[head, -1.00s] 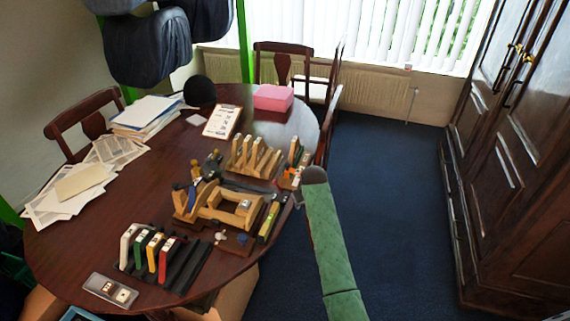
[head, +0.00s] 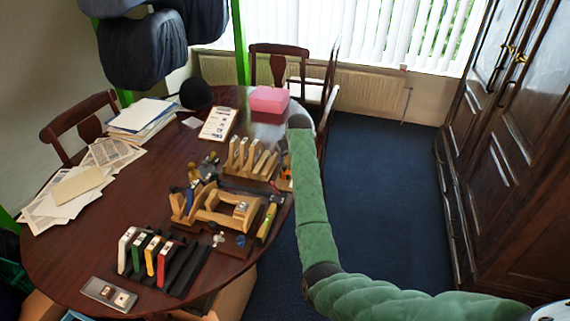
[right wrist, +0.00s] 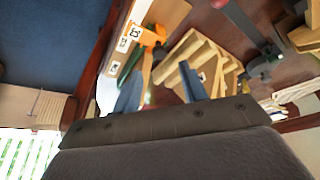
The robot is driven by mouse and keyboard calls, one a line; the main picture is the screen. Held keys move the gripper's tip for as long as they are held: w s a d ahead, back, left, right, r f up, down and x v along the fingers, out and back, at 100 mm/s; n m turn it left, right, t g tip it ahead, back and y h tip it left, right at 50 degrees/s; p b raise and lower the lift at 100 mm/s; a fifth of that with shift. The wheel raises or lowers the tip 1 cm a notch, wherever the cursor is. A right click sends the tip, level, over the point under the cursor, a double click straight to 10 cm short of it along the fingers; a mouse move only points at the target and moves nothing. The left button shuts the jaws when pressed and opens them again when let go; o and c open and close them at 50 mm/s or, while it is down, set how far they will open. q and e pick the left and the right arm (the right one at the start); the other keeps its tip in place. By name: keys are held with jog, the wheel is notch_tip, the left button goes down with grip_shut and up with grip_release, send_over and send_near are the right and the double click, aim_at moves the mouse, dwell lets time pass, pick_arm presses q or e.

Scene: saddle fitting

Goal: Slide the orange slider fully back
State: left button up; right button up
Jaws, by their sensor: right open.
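An orange piece (right wrist: 152,36), which looks like the orange slider, shows in the right wrist view beside a pale wooden strip with black-and-white tags (right wrist: 124,42). In the head view a bit of orange (head: 284,184) shows at the table's right edge, partly hidden by my right arm. My right gripper (right wrist: 161,88) is open, with its two blue-grey fingers apart and nothing seen between them. The orange piece is beyond the fingertips, nearer the left finger; I cannot tell whether they touch. In the head view the right fingers are hidden. My left gripper is not in view.
The brown oval table (head: 75,245) holds a wooden fixture (head: 222,215), a wooden rack (head: 250,158), a black rack with coloured pieces (head: 185,268), papers (head: 82,185) and a pink box (head: 269,99). A dark cabinet (head: 510,190) stands right; blue floor (head: 385,190) is open between.

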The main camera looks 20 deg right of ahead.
aim_at(284, 166)
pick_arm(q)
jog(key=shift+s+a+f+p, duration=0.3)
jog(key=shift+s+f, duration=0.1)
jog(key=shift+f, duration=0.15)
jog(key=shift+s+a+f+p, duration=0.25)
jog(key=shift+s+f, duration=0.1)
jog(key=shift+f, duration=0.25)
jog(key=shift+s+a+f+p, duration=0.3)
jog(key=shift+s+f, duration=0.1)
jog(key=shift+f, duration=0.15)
pick_arm(e)
jog(key=shift+x, duration=3.15)
jog(key=shift+s, duration=0.1)
jog(key=shift+c, duration=0.4)
